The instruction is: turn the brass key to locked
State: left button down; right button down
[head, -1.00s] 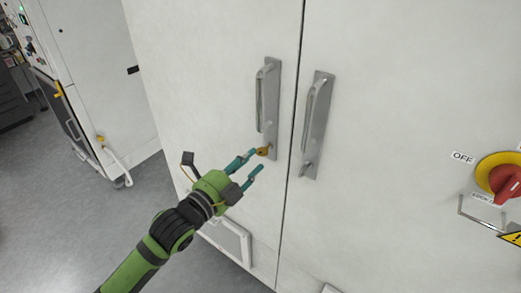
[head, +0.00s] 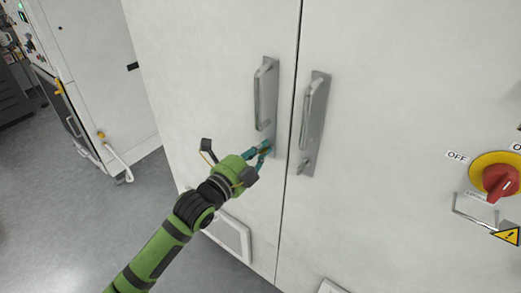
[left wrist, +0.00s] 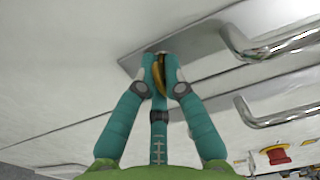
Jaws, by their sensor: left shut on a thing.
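The brass key (left wrist: 159,66) is at the lower end of the left door's metal handle plate (head: 275,90). In the left wrist view it shows as a thin gold strip between my fingers. My left gripper (head: 264,150) is shut on the key, its teal fingers on both sides of it. The left gripper also shows in the left wrist view (left wrist: 161,62). The fingers hide most of the key and the lock, so I cannot tell the key's exact angle. My right gripper is not in view.
A second handle plate (head: 318,95) with a small knob is on the right door, close to the left one. A red rotary switch on a yellow disc (head: 500,181) is at the far right. Grey floor (head: 75,200) is open at the left.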

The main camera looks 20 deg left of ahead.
pick_arm(q)
jog(key=n+p, duration=0.2)
jog(key=n, duration=0.1)
jog(key=shift+r+n+p, duration=0.15)
jog(key=shift+n+p, duration=0.2)
jog(key=shift+n, duration=0.05)
jog(key=n+p, duration=0.3)
jog(key=n, duration=0.2)
jog(key=shift+d+n, duration=0.1)
jog(key=shift+n, duration=0.2)
jog(key=n+p, duration=0.2)
jog(key=n, duration=0.2)
jog(key=shift+n+p, duration=0.7)
jog(key=shift+n, duration=1.5)
jog(key=c, duration=1.3)
grip_release()
